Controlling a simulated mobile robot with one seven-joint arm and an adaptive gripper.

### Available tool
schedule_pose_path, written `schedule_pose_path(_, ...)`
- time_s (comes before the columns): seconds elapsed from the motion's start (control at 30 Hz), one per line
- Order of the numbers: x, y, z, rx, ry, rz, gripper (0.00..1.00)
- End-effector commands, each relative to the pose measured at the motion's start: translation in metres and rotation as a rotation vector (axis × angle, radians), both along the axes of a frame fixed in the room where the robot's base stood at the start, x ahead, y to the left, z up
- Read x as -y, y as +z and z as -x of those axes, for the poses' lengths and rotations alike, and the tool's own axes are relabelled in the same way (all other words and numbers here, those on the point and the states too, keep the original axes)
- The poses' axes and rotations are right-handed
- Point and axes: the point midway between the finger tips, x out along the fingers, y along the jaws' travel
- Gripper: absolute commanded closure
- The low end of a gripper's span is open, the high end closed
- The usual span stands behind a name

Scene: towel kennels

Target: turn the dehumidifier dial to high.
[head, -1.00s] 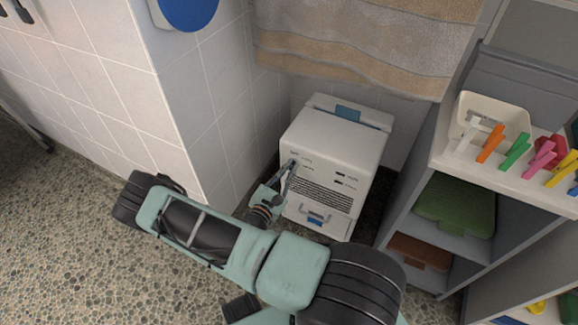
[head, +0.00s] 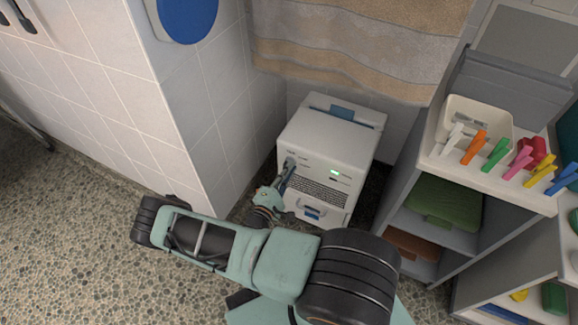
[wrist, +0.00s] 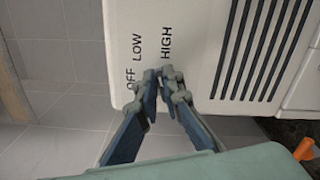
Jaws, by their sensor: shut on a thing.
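The white dehumidifier (head: 325,140) stands on the floor in the corner, with a green lit display (head: 334,172) on its front. My gripper (head: 287,164) is at the upper left of that front. In the wrist view its two fingertips (wrist: 160,76) are close together on the dial, just below the printed words OFF, LOW and HIGH (wrist: 167,43). The fingers hide the dial, so I cannot tell which word it points to. The dark vent slots (wrist: 260,45) lie to the right of the fingers.
A tiled wall (head: 215,120) stands close left of the dehumidifier. A striped towel (head: 360,50) hangs above it. At right is a shelf unit (head: 425,165) with a cream bin (head: 480,112), coloured clothespins and a folded green towel (head: 445,208). Pebbled floor lies open at left.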

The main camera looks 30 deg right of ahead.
Motion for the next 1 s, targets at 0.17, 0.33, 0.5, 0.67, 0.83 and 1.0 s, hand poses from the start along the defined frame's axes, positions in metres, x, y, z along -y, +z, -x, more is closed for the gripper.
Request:
schedule_pose_path(0.17, -0.0009, -0.0012, 0.0006, 0.106, 0.002, -0.088, 1.0)
schedule_pose_path(0.33, -0.0008, -0.0032, 0.0006, 0.185, 0.002, -0.148, 1.0)
schedule_pose_path(0.5, -0.0009, -0.0043, 0.0006, 0.238, 0.002, -0.188, 1.0)
schedule_pose_path(0.67, -0.001, -0.0054, 0.0006, 0.262, 0.001, -0.207, 1.0)
schedule_pose_path(0.83, -0.001, -0.006, 0.0005, 0.27, 0.001, -0.214, 1.0)
schedule_pose_path(1.0, -0.0012, -0.0062, 0.0004, 0.271, 0.001, -0.215, 1.0)
